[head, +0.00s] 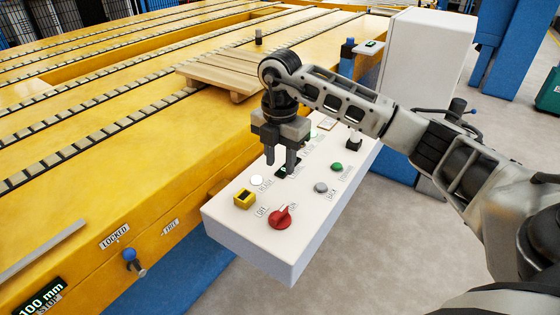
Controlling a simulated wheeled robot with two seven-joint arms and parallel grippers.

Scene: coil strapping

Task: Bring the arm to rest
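My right arm comes in from the right and reaches over a white control panel (300,240). My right gripper (280,166) points down above the panel, its two fingers apart with nothing seen between them. A dark panel part (283,171) lies behind and beneath the fingers; I cannot tell whether they touch it. A grey button (321,188), a green button (337,167) and a black switch (354,143) are further right. My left gripper is out of view.
A yellow conveyor bed (130,150) with roller strips fills the left, with a wooden pallet (222,74) on it. A blue-topped pin (130,257) is by the LOCKED label (115,237). A white cabinet (428,60) stands behind my arm. Grey floor (390,250) is open to the right.

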